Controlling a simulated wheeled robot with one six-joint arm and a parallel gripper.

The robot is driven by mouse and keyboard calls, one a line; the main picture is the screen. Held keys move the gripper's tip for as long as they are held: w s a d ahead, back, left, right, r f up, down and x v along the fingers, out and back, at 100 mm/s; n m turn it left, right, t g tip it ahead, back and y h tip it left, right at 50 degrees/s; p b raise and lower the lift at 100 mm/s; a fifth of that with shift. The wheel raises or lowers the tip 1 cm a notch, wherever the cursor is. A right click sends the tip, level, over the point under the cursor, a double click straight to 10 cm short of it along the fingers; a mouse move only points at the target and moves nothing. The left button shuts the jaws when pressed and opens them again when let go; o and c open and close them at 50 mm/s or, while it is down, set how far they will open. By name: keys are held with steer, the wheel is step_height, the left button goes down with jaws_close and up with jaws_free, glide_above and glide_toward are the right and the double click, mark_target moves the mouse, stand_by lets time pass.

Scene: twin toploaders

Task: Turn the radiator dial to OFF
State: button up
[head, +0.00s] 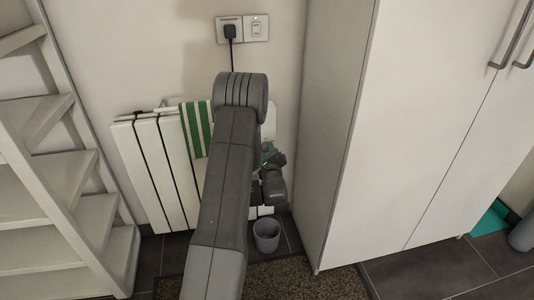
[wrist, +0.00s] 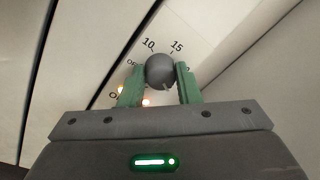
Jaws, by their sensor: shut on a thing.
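The radiator (head: 155,170) is a white panelled unit on the wall below the socket. Its dial (wrist: 160,70) is a round grey knob in the wrist view, with the printed marks 10 and 15 above it and part of an OFF label at its left. My gripper (wrist: 160,85) has its two green fingers on either side of the dial, shut on it. A small orange light glows just below the dial. In the head view my arm hides the dial and much of the radiator. The pointer on the dial cannot be made out clearly.
A green striped towel (head: 195,128) hangs over the radiator. A grey bin (head: 266,235) stands on the floor below. A tall white cabinet (head: 400,130) stands close at the right, and white shelves (head: 60,180) at the left. A plug (head: 230,31) sits in the wall socket.

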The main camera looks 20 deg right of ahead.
steer(key=n+b, duration=0.3)
steer(key=shift+f, duration=0.25)
steer(key=shift+n+b, duration=0.75)
steer(key=shift+n, duration=0.25)
steer(key=n, duration=0.2)
steer(key=shift+r+n+t+b, duration=0.15)
steer(key=shift+n+t+b, duration=0.15)
steer(key=shift+n+b, duration=0.1)
steer(key=n, duration=0.3)
steer(key=shift+n, duration=0.4)
steer(key=n+y, duration=0.1)
steer(key=n, duration=0.5)
steer(key=shift+d+n+t, duration=0.1)
steer(key=shift+n+t, duration=0.3)
steer(key=n+y, duration=0.1)
steer(key=n, duration=0.6)
steer(key=shift+d, duration=0.1)
steer(key=n, duration=0.5)
steer(key=shift+n+y, duration=0.4)
steer(key=n, duration=0.6)
steer(key=shift+d+r+g, duration=0.1)
steer(key=shift+g, duration=0.3)
steer(key=n, duration=0.5)
steer(key=shift+r+n, duration=0.1)
steer(key=shift+n, duration=0.2)
steer(key=n+g, duration=0.1)
steer(key=n, duration=0.4)
steer(key=shift+n, duration=0.4)
